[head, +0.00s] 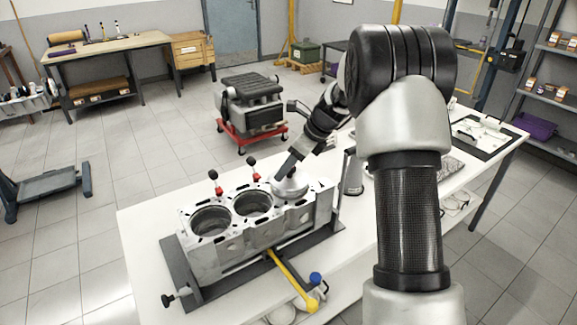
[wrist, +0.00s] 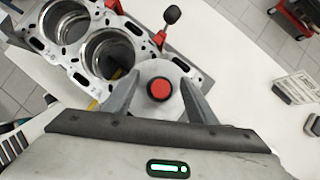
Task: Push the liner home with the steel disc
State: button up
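The steel disc (wrist: 160,68) is a pale grey round plate with a red centre. In the head view the disc (head: 290,186) sits at the right-hand bore of the engine block (head: 232,248), where my arm reaches down to it. My gripper (wrist: 160,82) has one finger on each side of the disc, and both fingers appear to press against it. The liner under the disc is hidden, so I cannot tell how deep it sits. The other two bores (head: 211,220) are open and show ring-like walls.
Two red-based clamps with black knobs (head: 252,161) stand along the block's far edge. A yellow-handled tool (head: 293,281) lies before the block. A dark grey cylinder (head: 352,172) stands just right. The white bench (head: 140,240) is clear at left.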

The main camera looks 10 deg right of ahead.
jog(key=p+v, duration=0.1)
jog(key=v, duration=1.6)
jog(key=shift+r, duration=0.2)
jog(key=shift+s, duration=0.1)
jog(key=s+a+r+n+h+p, duration=0.1)
jog(key=s+a+r+n, duration=0.25)
jog(key=s+n, duration=0.35)
jog(key=s+a+r+n+h+p, duration=0.1)
jog(key=s+a+r+n+p, duration=0.1)
jog(key=s+r+n, duration=0.5)
jog(key=s+a+f+n+t+h+p, duration=0.1)
jog(key=s+f+n, duration=0.3)
jog(key=s+n, duration=0.7)
jog(key=s+t+h+p, duration=0.1)
jog(key=s, duration=0.6)
jog(key=shift+n+h, duration=0.3)
jog(key=shift+h, duration=0.1)
